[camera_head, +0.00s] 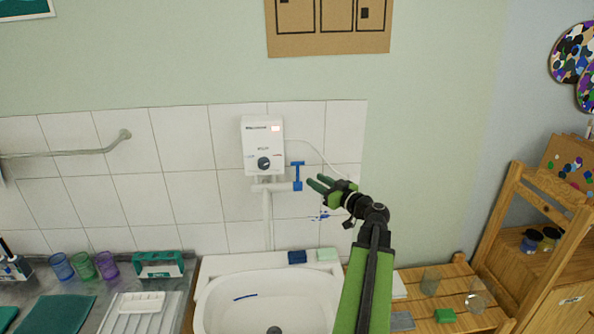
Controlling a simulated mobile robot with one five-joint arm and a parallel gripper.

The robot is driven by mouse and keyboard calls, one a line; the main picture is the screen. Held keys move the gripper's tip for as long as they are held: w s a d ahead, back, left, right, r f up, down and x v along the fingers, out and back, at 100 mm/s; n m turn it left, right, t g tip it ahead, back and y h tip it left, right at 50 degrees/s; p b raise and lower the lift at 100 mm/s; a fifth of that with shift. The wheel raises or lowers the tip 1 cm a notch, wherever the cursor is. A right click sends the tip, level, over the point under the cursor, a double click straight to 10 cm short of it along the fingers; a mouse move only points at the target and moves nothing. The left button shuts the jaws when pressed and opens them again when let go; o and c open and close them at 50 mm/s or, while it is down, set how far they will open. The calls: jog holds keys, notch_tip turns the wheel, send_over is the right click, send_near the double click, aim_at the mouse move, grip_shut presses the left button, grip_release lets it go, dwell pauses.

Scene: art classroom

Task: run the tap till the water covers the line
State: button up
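A white water heater (262,145) with a dark round knob hangs on the tiled wall. Below it is a white pipe tap with a blue T-shaped handle (297,176). The white basin (215,306) stands underneath. A short blue line (245,296) is marked on its inner back wall, and a dark drain (273,330) shows at the bottom edge. I see no water stream and no clear water surface. My gripper (315,182) has green fingers, spread apart and empty, just right of the blue handle in the picture. A small gap shows between them.
A blue sponge (297,257) and a pale green block (327,254) sit on the basin's back rim. Coloured cups (84,265) stand on the left counter. A wooden slatted bench (462,288) with glasses is on the right. My arm crosses the basin's right side.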

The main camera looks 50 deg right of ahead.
aim_at(298, 182)
jog(key=w, duration=0.3)
jog(key=w+d, duration=0.1)
jog(key=w, duration=0.7)
jog(key=shift+d, duration=0.15)
jog(key=shift+s, duration=0.1)
grip_shut()
dwell(0.8)
